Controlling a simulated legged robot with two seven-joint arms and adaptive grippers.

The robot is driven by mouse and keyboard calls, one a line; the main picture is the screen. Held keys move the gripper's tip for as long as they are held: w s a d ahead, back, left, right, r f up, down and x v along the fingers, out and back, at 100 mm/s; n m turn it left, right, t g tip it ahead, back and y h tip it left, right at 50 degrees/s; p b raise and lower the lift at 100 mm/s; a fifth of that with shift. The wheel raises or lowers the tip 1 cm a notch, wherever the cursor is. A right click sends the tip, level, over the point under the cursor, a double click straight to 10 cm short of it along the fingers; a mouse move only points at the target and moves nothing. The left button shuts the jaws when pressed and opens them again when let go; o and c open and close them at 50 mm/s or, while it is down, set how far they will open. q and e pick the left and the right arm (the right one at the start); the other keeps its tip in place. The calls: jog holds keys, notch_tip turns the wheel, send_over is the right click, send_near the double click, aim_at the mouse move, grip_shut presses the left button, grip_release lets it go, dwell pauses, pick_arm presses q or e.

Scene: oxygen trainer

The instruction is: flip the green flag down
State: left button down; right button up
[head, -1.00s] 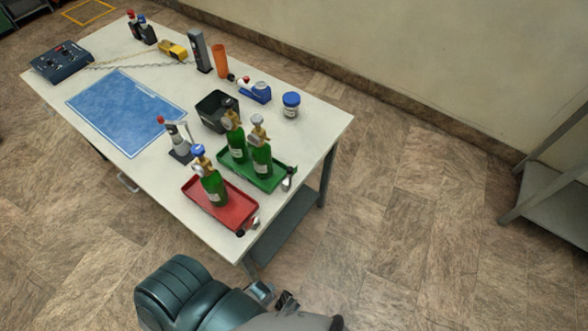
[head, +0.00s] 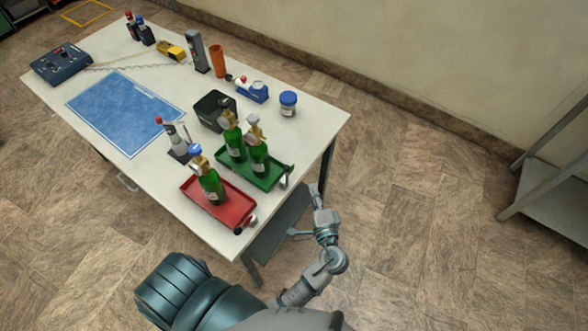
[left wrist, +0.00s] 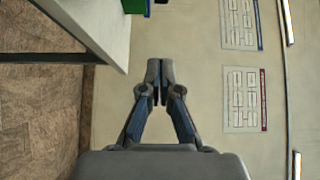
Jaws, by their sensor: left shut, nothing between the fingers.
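The green tray (head: 262,182) sits at the near right end of the table and holds two green bottles (head: 259,160). A small dark and silver fitting (head: 287,174) is at its right end; I cannot clearly make out a flag or its position. My left gripper (head: 316,190) is shut and empty, beyond the table's right edge and apart from the green tray. In the left wrist view its fingertips (left wrist: 160,70) are together, with a green edge (left wrist: 134,6) and a small dark part (left wrist: 161,2) at the top. My right gripper is not in view.
A red tray (head: 233,218) with one green bottle (head: 211,187) is beside the green tray. A black bin (head: 214,111) and a blue-lidded jar (head: 288,104) stand behind. The table edge (left wrist: 100,35) is left of the fingers.

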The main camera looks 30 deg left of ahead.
aim_at(290, 172)
pick_arm(q)
jog(key=w+a+p, duration=0.1)
jog(key=w+a, duration=0.2)
jog(key=a, duration=0.5)
jog(key=shift+w+p, duration=0.3)
jog(key=shift+p, duration=0.1)
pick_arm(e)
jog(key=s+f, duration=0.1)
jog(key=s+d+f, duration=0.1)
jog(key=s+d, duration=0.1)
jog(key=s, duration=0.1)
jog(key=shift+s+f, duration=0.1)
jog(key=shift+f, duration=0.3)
pick_arm(q)
jog(key=shift+a, duration=0.25)
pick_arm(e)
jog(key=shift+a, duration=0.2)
